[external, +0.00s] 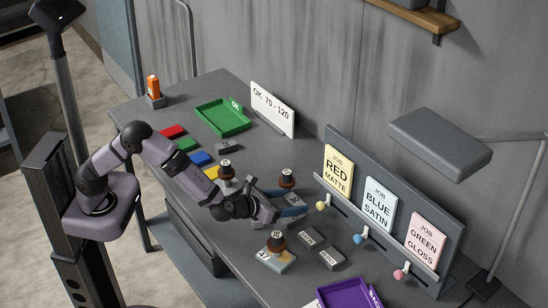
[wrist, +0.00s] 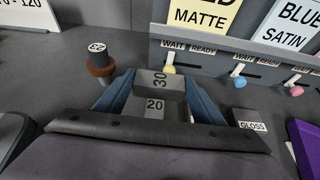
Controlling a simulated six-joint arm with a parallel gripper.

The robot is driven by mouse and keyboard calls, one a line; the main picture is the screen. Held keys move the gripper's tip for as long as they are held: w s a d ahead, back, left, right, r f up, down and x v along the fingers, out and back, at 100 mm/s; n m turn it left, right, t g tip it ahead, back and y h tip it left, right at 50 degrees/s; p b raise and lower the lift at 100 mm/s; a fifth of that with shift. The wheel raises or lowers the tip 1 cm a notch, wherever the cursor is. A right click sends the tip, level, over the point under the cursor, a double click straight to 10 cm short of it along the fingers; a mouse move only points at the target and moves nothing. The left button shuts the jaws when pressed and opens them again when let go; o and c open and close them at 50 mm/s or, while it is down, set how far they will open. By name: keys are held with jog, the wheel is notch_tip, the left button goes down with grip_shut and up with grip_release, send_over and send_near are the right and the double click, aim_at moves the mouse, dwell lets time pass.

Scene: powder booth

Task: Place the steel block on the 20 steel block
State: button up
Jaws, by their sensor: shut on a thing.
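My gripper (wrist: 158,85) is low over the middle of the bench, with its blue fingers on either side of a grey steel block. In the wrist view the steel block (wrist: 158,77), marked 30, sits between the fingertips, and the gripper is shut on it. The 20 steel block (wrist: 153,106) shows directly below it in the picture, also between the fingers. I cannot tell whether the two blocks touch. In the external view my gripper (external: 291,204) hides most of both blocks.
Dark-capped brown-collared pieces stand close by (external: 226,170), (external: 287,178), (external: 277,240). Small labelled blocks (external: 307,237) lie to the right. A job board (external: 385,215) with small knobs stands behind. A green tray (external: 222,118) and purple tray (external: 348,296) lie apart.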

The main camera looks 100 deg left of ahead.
aim_at(289, 219)
jog(key=shift+f+p, duration=0.4)
jog(key=shift+f, duration=1.35)
jog(key=shift+f+b, duration=0.25)
jog(key=shift+b, duration=0.1)
jog(key=o, duration=1.4)
jog(key=shift+c, duration=0.2)
jog(key=shift+r, duration=0.1)
jog(key=shift+r+p, duration=0.15)
jog(key=shift+p, duration=0.3)
jog(key=b+v, duration=0.3)
jog(key=v, duration=0.7)
jog(key=shift+s+d, duration=0.15)
jog(key=shift+d, duration=0.05)
jog(key=shift+s+d+r, duration=0.25)
jog(key=shift+s+d, duration=0.15)
jog(key=shift+s, duration=0.1)
